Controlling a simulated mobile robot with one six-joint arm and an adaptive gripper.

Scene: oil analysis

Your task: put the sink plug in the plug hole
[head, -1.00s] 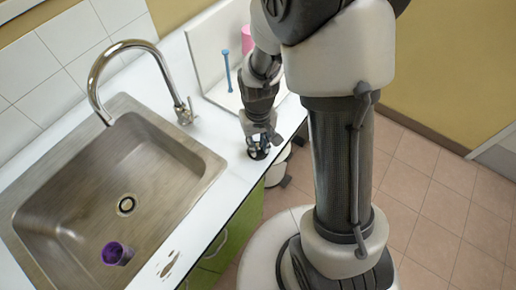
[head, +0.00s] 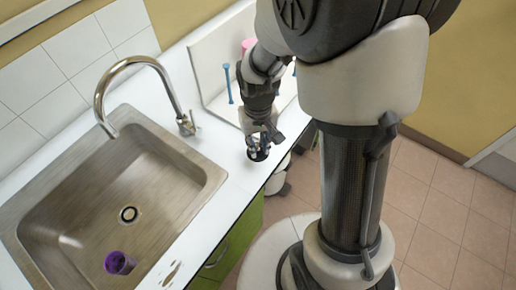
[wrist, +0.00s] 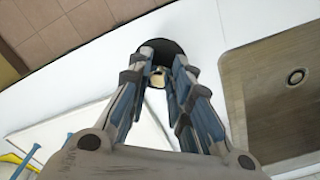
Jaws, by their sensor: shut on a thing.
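The black round sink plug (head: 259,155) is at the white counter strip to the right of the sink. It also shows in the wrist view (wrist: 158,45) as a dark disc beyond my fingertips. My gripper (head: 258,144) points down over it and is shut on its small upper part, which shows between the fingers in the wrist view (wrist: 158,68). I cannot tell whether the plug still touches the counter. The plug hole (head: 128,214), a dark ringed opening, is uncovered in the sink floor; it also shows at the right of the wrist view (wrist: 295,76).
The metal sink (head: 75,185) has a raised rim. A curved tap (head: 155,68) arches over its far side. A purple cup (head: 119,263) lies in the sink's near corner. A white tray (head: 205,63) with blue and pink items stands behind my gripper.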

